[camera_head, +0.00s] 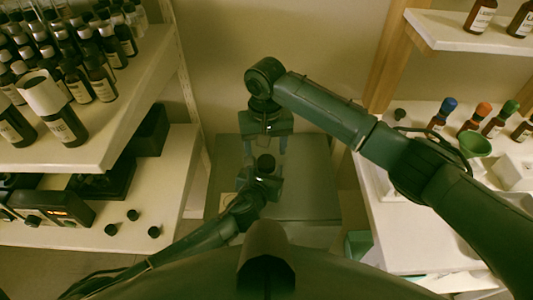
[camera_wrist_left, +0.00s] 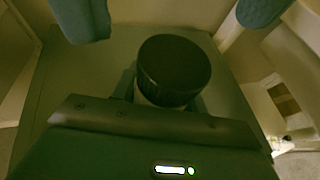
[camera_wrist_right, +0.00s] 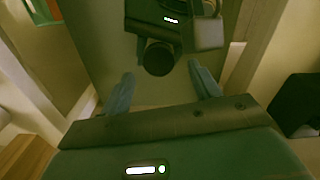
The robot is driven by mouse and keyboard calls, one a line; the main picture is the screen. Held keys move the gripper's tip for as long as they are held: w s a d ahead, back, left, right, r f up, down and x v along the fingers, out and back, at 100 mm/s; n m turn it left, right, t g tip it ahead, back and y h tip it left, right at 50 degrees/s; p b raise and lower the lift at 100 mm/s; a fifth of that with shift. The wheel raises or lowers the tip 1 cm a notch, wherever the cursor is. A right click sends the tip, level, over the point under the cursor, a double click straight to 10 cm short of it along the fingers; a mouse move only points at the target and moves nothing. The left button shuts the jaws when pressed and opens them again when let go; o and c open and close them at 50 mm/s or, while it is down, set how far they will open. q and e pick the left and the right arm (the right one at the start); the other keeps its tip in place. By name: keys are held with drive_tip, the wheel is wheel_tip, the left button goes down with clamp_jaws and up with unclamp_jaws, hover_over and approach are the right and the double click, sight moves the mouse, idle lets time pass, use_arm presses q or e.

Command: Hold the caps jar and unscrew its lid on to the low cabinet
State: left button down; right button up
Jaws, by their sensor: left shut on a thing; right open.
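The caps jar has a round black lid (camera_head: 265,163), and a strip of its pale body (camera_wrist_left: 165,98) shows under the lid in the left wrist view. My left gripper (camera_head: 263,181) is shut on the jar, which looks upright over the low cabinet (camera_head: 318,178); its fingers are mostly hidden. My right gripper (camera_head: 265,146) is open above the lid. Its two blue fingers stand apart on either side of the lid (camera_wrist_right: 158,58) in the right wrist view, with nothing between their tips. The lid sits on the jar.
A shelf (camera_head: 110,140) with rows of brown bottles is at the left. Below it are dark devices (camera_head: 50,208) and loose black caps (camera_head: 132,215). At the right, a white counter (camera_head: 400,235) holds colour-capped bottles and a green bowl (camera_head: 474,144). The cabinet top's right part is clear.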

sight(266, 161)
drive_tip(key=shift+r, duration=0.55)
drive_tip(key=shift+c, duration=0.3)
wheel_tip(266, 161, up, 3)
drive_tip(key=shift+w+f+m, duration=0.1)
drive_tip(key=shift+m, duration=0.9)
drive_tip(key=shift+d, duration=0.1)
wheel_tip(266, 161, down, 8)
drive_tip(key=shift+r, duration=0.1)
